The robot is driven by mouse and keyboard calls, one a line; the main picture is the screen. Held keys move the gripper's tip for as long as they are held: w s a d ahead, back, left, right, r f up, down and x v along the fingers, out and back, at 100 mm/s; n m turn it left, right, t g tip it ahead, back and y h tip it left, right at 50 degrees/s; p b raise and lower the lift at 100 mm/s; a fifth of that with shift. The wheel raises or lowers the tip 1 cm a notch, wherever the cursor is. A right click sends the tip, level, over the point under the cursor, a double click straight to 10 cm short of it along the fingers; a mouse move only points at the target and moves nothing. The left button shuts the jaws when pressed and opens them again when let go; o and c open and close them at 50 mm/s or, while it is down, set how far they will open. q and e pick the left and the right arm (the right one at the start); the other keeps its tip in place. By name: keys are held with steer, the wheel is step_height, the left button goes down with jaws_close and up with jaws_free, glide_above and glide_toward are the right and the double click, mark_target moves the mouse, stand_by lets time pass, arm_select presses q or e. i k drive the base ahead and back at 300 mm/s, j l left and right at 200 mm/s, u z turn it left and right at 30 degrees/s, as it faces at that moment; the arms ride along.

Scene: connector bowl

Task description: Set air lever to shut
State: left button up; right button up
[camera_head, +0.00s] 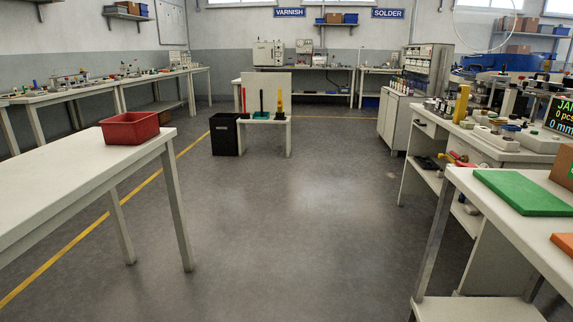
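I cannot pick out the air lever for certain in the head view. A small red and yellow item (459,160) shows at the right bench, just below its top; it is too small to tell what it is. An upright yellow part (461,104) stands on that bench's top among small fixtures. Neither of my grippers is in view.
A white table with a red bin (130,127) is at the left. At the right, a near table holds a green mat (525,192). A black bin (224,134) stands by a small white stand (264,122). The grey floor (290,220) between is clear.

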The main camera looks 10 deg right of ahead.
mark_target(452, 153)
steer(key=i+z, duration=0.2)
steer(key=z, duration=0.2)
steer(key=i+z, duration=0.2)
steer(key=z, duration=0.15)
steer(key=i+z, duration=0.2)
steer(key=z, duration=0.2)
steer(key=i+j+z, duration=0.15)
steer(key=z, duration=0.6)
steer(key=i+j+z, duration=0.15)
steer(key=z, duration=0.25)
steer(key=i+j+z, duration=0.1)
steer(key=j+z, duration=0.15)
steer(key=z, duration=0.2)
steer(key=i+j+z, duration=0.1)
steer(key=j+z, duration=0.3)
steer(key=l, duration=0.15)
